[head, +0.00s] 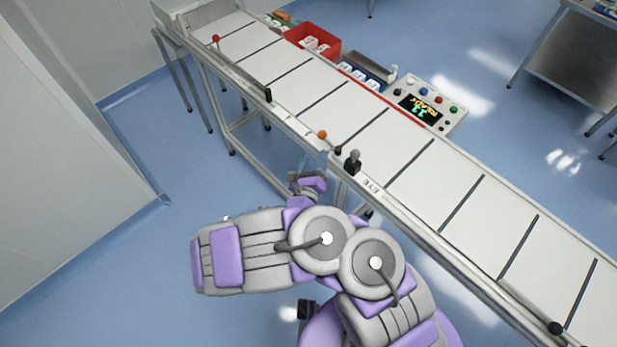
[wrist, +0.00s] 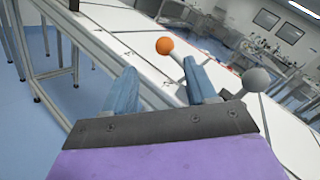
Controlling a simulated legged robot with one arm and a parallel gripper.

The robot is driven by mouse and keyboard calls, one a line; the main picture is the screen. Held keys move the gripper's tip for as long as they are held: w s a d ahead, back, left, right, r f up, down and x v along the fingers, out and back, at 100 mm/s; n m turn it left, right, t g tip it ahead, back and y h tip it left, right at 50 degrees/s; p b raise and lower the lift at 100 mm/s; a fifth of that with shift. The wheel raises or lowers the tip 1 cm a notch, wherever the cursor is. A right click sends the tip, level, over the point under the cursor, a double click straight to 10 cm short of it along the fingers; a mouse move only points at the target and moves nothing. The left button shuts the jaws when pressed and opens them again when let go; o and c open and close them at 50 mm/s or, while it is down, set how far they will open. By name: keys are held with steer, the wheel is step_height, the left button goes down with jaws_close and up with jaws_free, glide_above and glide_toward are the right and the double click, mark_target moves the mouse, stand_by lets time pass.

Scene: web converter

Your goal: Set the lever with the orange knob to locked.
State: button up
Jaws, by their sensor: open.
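The lever's orange knob (head: 322,134) stands at the near edge of the conveyor in the head view. Its short rod leans from a dark pivot (head: 338,150) towards the upper left. In the wrist view the orange knob (wrist: 164,46) is beyond my fingertips, between them and nearer the right finger. The rod's lower part is hidden behind that finger. My gripper (head: 318,160) is open and empty just below the knob in the head view; its two blue fingers (wrist: 162,84) show in the wrist view. No contact is clear. I cannot read a locked marking.
A grey-knobbed device (head: 354,159) stands right of the lever, by an "EYE" label; its grey knob is close to my right finger in the wrist view (wrist: 257,80). A red-knobbed lever (head: 216,39) and black post (head: 268,95) are further left. A control panel (head: 430,106) lies behind.

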steer(key=s+a+p, duration=0.1)
steer(key=s+p, duration=0.1)
steer(key=s, duration=0.5)
stand_by(0.6)
